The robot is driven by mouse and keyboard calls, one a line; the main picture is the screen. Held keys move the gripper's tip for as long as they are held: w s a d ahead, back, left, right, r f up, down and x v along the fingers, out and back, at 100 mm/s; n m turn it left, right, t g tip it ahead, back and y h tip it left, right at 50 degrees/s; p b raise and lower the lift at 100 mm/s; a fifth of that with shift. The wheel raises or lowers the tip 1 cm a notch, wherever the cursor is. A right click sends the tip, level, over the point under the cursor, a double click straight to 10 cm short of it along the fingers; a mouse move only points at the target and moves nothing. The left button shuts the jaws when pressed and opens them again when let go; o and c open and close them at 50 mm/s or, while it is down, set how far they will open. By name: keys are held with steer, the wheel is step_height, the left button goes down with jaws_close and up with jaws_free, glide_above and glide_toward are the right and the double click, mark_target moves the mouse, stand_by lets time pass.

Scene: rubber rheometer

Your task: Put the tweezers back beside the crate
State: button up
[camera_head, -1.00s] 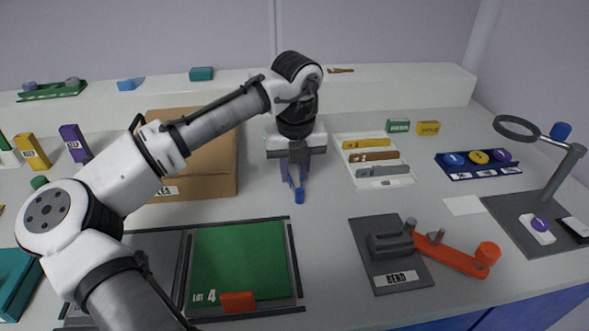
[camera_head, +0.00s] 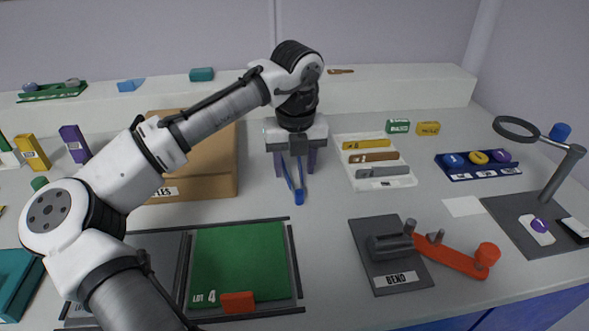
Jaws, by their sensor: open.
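The blue tweezers (camera_head: 298,193) lie on the table just right of the brown cardboard crate (camera_head: 210,180), pointing toward the front. My gripper (camera_head: 295,172) is directly above their far part, pointing down, with its two fingers apart on either side of them. The gripper is open. The far end of the tweezers is partly hidden behind the gripper. The crate is partly hidden behind my arm.
A white tray (camera_head: 401,183) with several strips lies right of the gripper. The grey BEND fixture (camera_head: 374,280) with an orange lever (camera_head: 455,262) stands front right. The green LOT 4 mat (camera_head: 236,250) lies in front. A magnifier stand (camera_head: 560,190) is far right.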

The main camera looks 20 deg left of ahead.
step_height(320, 180, up, 10)
steer(key=s, duration=0.1)
steer(key=shift+d+p, duration=0.25)
steer(key=shift+p, duration=0.05)
